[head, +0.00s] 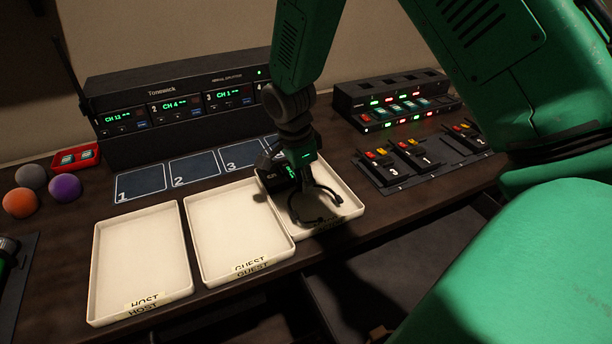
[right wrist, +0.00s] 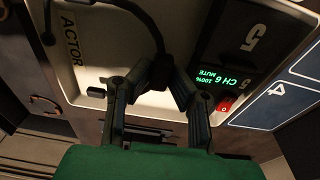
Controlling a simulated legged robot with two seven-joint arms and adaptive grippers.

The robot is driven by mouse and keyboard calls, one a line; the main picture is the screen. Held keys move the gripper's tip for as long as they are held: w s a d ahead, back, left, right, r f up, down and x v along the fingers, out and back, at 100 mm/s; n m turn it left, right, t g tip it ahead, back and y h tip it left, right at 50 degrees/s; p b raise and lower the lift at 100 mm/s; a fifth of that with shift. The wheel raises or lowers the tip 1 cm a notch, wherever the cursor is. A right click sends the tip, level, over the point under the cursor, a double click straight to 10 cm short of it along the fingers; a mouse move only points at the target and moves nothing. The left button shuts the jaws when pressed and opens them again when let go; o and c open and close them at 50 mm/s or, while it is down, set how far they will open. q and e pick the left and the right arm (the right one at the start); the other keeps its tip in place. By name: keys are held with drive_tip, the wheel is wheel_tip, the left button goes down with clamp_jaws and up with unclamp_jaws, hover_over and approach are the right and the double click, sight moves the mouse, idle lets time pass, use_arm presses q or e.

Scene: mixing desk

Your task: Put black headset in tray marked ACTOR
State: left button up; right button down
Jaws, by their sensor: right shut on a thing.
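The black headset (head: 318,212) has a thin curved band and hangs low at the ACTOR tray (head: 352,205), the rightmost of three cream trays. My right gripper (head: 302,182) points down over this tray and is shut on the headset. In the right wrist view the gripper (right wrist: 152,88) has the black headset (right wrist: 158,70) between its fingers, and the word ACTOR shows on the tray (right wrist: 100,60). A black pack (right wrist: 235,55) marked 5, with a green CH 6 display, lies beside the fingers. I cannot tell whether the band touches the tray floor.
The GUEST tray (head: 240,235) and HOST tray (head: 140,260) are empty. Numbered blue pads (head: 195,168) lie behind them, before a black receiver rack (head: 170,105). Foam balls (head: 20,203) sit far left.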

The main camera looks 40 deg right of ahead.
drive_tip(key=shift+a+r, duration=0.1)
drive_tip(key=shift+a, duration=0.1)
drive_tip(key=shift+d+f, duration=0.45)
drive_tip(key=shift+d, duration=0.2)
drive_tip(key=shift+f, duration=0.15)
drive_tip(key=shift+a+f, duration=0.1)
drive_tip(key=shift+f, duration=0.1)
drive_tip(key=shift+d+f, duration=0.1)
drive_tip(key=shift+d, duration=0.15)
drive_tip(key=c, duration=1.4)
unclamp_jaws()
drive_tip(key=o, duration=0.4)
drive_tip(key=shift+a, duration=0.1)
